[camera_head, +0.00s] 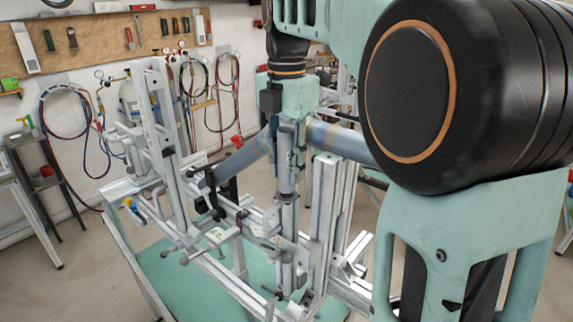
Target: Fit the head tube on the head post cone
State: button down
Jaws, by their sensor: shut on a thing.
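My gripper (287,150) points straight down at the centre of the head camera view. Its fingers are shut on the upright head tube (286,180), which shows as a narrow grey cylinder between and below them. Grey-blue tubes run from behind the gripper, one down to the left (240,158) and one to the right (343,141). A metal post (288,218) stands in line below the head tube. I cannot make out the cone or tell whether the tube touches it.
The jig has tall aluminium uprights at left (160,125) and right (325,215) of the gripper, with clamps and rails between them. It stands over a green tabletop (180,285). My arm covers the right side. A tool board (100,45) hangs behind.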

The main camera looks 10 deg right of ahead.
jog(key=shift+f+b, duration=0.4)
jog(key=shift+f, duration=0.3)
jog(key=c, duration=1.5)
grip_release()
jog(key=shift+c, duration=0.2)
jog(key=shift+r, duration=0.1)
notch_tip(320, 180, up, 12)
jog(key=shift+d, duration=0.1)
